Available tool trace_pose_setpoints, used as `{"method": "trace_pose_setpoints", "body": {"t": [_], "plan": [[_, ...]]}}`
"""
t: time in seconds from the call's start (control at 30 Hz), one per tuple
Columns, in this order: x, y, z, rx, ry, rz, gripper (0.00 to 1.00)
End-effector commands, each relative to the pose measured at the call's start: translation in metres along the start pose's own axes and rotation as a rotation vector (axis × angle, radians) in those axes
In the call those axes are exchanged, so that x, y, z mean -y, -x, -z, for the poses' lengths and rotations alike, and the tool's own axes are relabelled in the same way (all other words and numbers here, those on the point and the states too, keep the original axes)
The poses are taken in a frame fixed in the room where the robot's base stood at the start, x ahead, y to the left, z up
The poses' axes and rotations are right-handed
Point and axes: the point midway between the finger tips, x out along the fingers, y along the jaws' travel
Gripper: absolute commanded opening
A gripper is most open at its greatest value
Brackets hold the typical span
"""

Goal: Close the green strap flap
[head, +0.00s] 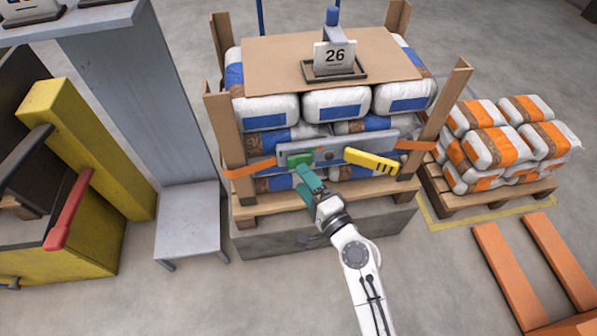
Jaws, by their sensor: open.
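The green strap flap (299,158) is a small green piece at the left part of a grey metal plate (335,147). The plate sits across the front of the stacked bags. An orange strap (250,169) runs from each side of the plate around the wooden corner posts. A yellow lever (372,160) with black stripes is on the plate's right part. My teal gripper (301,176) is open just below the green flap and overlaps its lower edge in the picture. I cannot tell whether they touch, or how far the flap stands open.
White and blue bags (337,102) are stacked on a wooden pallet (330,200) between wooden posts (445,105). A yellow machine with a red handle (68,208) stands at left beside a grey stand (190,222). Another pallet of orange-striped bags (507,140) and orange forks (505,270) are at right.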

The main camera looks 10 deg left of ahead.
Motion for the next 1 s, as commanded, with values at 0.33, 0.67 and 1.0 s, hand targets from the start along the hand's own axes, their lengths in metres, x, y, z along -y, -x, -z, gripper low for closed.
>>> {"method": "trace_pose_setpoints", "body": {"t": [0.33,0.67,1.0], "plan": [[-0.001,0.058,0.0,-0.002,-0.001,-0.001,0.72],[0.0,0.067,0.0,0.0,0.0,0.0,0.72],[0.0,0.067,0.0,0.0,0.0,0.0,0.72]]}}
